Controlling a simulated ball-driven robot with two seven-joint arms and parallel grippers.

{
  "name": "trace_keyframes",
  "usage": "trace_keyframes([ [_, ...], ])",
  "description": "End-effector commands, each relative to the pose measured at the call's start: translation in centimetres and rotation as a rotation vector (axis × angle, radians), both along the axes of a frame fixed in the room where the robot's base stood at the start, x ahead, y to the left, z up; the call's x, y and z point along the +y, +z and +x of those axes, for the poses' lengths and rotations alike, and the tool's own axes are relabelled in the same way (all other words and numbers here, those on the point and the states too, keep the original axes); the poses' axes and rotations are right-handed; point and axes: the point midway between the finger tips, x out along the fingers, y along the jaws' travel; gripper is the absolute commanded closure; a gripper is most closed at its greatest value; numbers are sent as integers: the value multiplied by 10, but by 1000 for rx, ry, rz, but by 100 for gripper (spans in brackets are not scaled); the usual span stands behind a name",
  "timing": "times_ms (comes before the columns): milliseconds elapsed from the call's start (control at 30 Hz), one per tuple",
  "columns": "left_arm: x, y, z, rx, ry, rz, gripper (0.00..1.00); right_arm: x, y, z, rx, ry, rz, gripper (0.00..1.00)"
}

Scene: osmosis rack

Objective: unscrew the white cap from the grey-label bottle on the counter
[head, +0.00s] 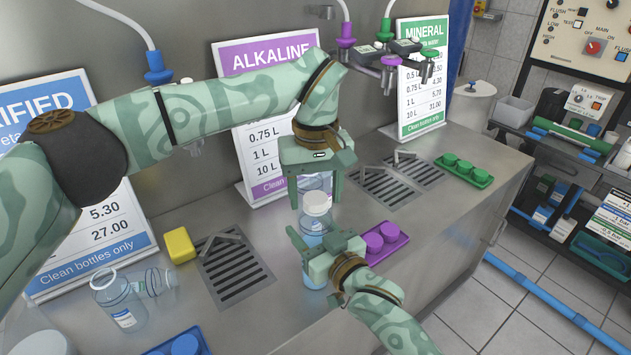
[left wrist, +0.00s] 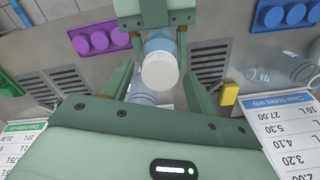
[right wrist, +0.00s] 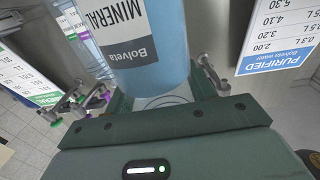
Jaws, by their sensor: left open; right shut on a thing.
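The grey-label bottle (head: 314,278) stands upright, with bluish contents. Its label (right wrist: 140,45) reads "MINERAL" in the right wrist view, with a grey band. Its white cap (head: 318,201) is on top and also shows in the left wrist view (left wrist: 160,72). My right gripper (head: 318,246) is shut on the bottle's body below the cap. My left gripper (head: 315,202) points down from above, open, with one finger on each side of the cap. In the left wrist view, gaps show between the fingers and the cap. Whether the bottle's base touches the counter is hard to tell.
Another clear bottle (head: 314,181) is behind the cap. A purple cap tray (head: 396,247) is close right of my right gripper; a green one (head: 480,181) is farther back.

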Motion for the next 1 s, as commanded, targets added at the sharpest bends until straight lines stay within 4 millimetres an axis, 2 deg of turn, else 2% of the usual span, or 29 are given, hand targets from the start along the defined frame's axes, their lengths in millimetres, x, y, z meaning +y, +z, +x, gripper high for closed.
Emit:
trace_keyframes([
  [100, 0, 0, 0, 0, 0, 0, 42, 0, 0, 0, 0, 0, 0, 100],
  [133, 0, 0, 0, 0, 0, 0, 45, 0, 0, 0, 0, 0, 0, 100],
  [300, 0, 0, 0, 0, 1, 0, 89, 0, 0, 0, 0, 0, 0, 100],
  [500, 0, 0, 0, 0, 2, 0, 90, 0, 0, 0, 0, 0, 0, 100],
  [600, 0, 1, 0, -1, 61, 1, 90, 0, 0, 0, 0, 0, 0, 100],
  [667, 0, 1, 0, -1, 158, 2, 90, 0, 0, 0, 0, 0, 0, 100],
  [767, 0, 1, 0, -2, 420, 1, 90, 0, 0, 0, 0, 0, 0, 100],
  [1000, 0, 2, 0, -1, 1184, 1, 89, 0, 0, 0, 0, 0, 0, 100],
])
